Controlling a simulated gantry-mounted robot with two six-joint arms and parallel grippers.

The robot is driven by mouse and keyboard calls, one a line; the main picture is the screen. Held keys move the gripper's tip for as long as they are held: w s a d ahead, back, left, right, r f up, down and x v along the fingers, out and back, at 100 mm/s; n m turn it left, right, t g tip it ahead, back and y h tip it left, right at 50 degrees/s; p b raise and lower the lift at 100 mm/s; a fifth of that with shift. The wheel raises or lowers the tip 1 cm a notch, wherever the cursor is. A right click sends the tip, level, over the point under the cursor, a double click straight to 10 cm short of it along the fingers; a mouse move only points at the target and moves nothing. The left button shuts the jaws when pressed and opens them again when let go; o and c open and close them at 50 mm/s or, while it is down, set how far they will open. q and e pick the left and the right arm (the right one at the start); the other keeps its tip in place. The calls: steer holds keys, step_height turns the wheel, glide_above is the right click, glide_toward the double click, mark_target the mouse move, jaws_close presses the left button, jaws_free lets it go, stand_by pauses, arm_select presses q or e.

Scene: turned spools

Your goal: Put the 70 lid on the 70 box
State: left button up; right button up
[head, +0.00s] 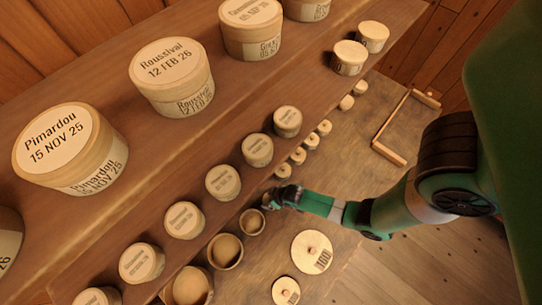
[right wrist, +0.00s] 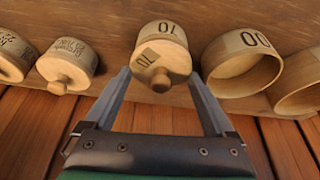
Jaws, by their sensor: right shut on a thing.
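The 70 lid (right wrist: 152,62), a pale wooden disc with a knob, shows in the right wrist view between the fingers of my right gripper (right wrist: 158,76). It lies at the mouth of the 70 box (right wrist: 166,30), a round wooden box whose number appears upside down. Lid and box look lined up; I cannot tell whether the lid is fully seated. In the head view my right gripper (head: 272,200) is at the front row of boxes and hides the 70 box and lid. My left gripper is not in view.
Open boxes (head: 252,222) stand beside the gripper, and small lidded boxes (head: 298,155) on its other side. Two loose lids (head: 312,252) lie on the bench. Labelled boxes (head: 223,182) fill the steps behind.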

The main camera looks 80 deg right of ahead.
steer(key=shift+f, duration=0.1)
steer(key=o, duration=1)
steer(key=shift+r+p, duration=0.75)
steer(key=shift+r, duration=0.1)
steer(key=shift+r+p, duration=3.3)
steer(key=shift+r, duration=0.1)
